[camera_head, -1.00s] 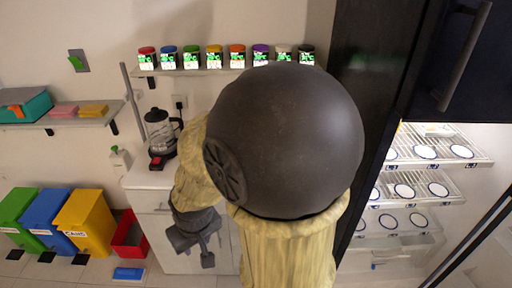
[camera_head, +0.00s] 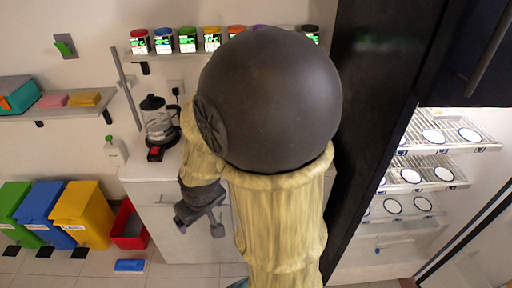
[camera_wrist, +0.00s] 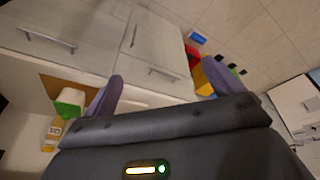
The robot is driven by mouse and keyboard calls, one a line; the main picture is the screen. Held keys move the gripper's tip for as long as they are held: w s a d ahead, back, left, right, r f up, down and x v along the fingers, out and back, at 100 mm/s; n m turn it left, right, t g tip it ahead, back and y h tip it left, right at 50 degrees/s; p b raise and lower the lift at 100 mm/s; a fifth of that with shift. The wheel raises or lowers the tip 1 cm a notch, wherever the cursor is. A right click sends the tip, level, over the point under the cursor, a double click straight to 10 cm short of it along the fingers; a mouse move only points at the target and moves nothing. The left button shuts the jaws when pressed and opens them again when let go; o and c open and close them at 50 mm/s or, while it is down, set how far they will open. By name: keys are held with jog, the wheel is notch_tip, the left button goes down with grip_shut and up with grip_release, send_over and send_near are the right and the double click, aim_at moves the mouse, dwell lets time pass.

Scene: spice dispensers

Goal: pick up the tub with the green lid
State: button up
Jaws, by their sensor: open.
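The tub with the green lid (camera_head: 187,40) stands upright on the small wall shelf in the head view, third from the left, between the blue-lidded tub (camera_head: 163,40) and the yellow-lidded tub (camera_head: 212,38). It has a dark label with bright green marks. My gripper (camera_head: 203,226) hangs low in front of the white cabinet, well below the shelf, open and empty. In the wrist view my open fingers (camera_wrist: 155,90) face cabinet fronts and floor, with nothing between them. I cannot identify the tub in the wrist view.
A red-lidded tub (camera_head: 138,42) stands at the shelf's left end and a black-lidded tub (camera_head: 310,32) at its right. My arm partly hides the tubs between. A coffee maker (camera_head: 157,122) stands on the counter below. A dark tall cabinet (camera_head: 368,110) rises at right. Coloured bins (camera_head: 83,212) stand at left.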

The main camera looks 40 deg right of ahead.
jog(key=shift+o, duration=0.3)
jog(key=w+d+f+n+t+h+b, duration=0.1)
jog(key=w+d+f+n+t+b, duration=0.1)
jog(key=w+d+f+n+b, duration=0.1)
notch_tip(320, 180, down, 4)
jog(key=w+d+n, duration=0.1)
jog(key=w+d, duration=0.1)
jog(key=d, duration=0.1)
jog(key=shift+w, duration=0.3)
jog(key=w+d+f+n+t+h+b, duration=0.2)
jog(key=d+n+b, duration=0.4)
jog(key=d+n, duration=0.4)
jog(key=w+d+f+n+t+h+b, duration=0.3)
jog(key=d+n+t+h+b, duration=0.3)
jog(key=d+n, duration=0.4)
jog(key=f+n+t+h, duration=0.1)
jog(key=n, duration=0.2)
jog(key=shift+d+n, duration=0.3)
jog(key=shift+d, duration=0.1)
jog(key=shift+w+f, duration=0.1)
